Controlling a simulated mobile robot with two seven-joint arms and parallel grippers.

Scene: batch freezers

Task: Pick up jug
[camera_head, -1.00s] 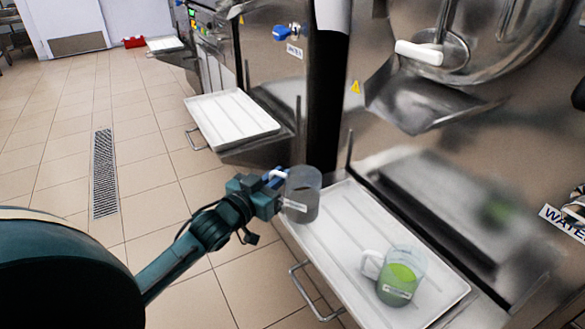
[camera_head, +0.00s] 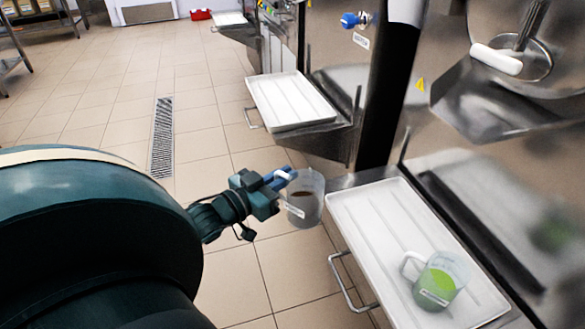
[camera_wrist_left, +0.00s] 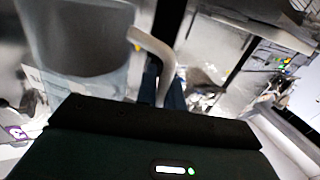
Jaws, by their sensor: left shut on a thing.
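A second clear jug (camera_head: 440,280) with green contents stands on the near white tray (camera_head: 375,215). My right gripper does not show.
Steel freezer machines line the right side, with a spout (camera_head: 495,105) above the near tray. Another white tray (camera_head: 290,100) stands empty farther back. A bar handle (camera_head: 347,285) juts out below the near tray. Tiled floor with a drain grate (camera_head: 162,138) lies open at left.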

